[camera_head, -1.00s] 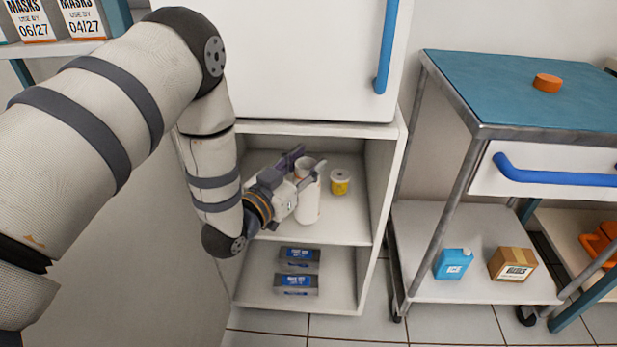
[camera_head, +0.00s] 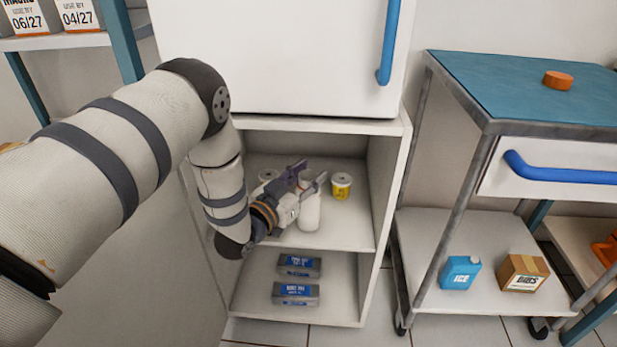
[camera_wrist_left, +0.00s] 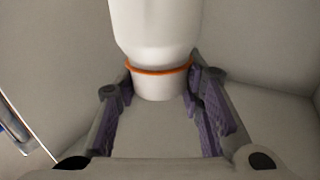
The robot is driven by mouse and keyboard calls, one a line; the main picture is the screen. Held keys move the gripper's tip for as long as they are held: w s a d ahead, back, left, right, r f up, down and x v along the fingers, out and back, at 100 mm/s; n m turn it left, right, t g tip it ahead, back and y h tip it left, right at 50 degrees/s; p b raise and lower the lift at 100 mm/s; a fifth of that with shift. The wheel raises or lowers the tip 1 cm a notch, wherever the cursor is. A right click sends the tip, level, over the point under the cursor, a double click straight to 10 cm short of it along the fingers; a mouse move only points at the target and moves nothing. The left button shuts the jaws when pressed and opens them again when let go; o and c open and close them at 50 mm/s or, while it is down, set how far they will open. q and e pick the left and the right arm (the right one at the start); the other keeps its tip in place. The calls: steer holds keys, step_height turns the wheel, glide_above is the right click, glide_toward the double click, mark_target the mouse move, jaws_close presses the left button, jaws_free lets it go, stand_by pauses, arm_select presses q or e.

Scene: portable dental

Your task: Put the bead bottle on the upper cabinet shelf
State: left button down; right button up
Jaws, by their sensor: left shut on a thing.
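The bead bottle (camera_head: 309,214) is white and upright inside the open upper compartment of the cabinet, above or on the upper shelf (camera_head: 345,232). I cannot tell whether its base touches the shelf. My left gripper (camera_head: 308,184) is shut on the bottle near its top. In the left wrist view the bottle (camera_wrist_left: 155,28) has an orange ring and sits between the purple finger pads of the left gripper (camera_wrist_left: 160,98). My right gripper is not in view.
A yellow jar (camera_head: 342,187) stands right of the bottle, and a pale jar (camera_head: 267,175) shows behind my gripper. Two blue-labelled boxes (camera_head: 296,294) lie on the lower shelf. A closed white door (camera_head: 280,60) is above. A trolley (camera_head: 520,100) stands at the right.

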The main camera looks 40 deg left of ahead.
arm_select(q)
steer(key=c, duration=1.1)
jaws_free()
steer(key=shift+f, duration=0.15)
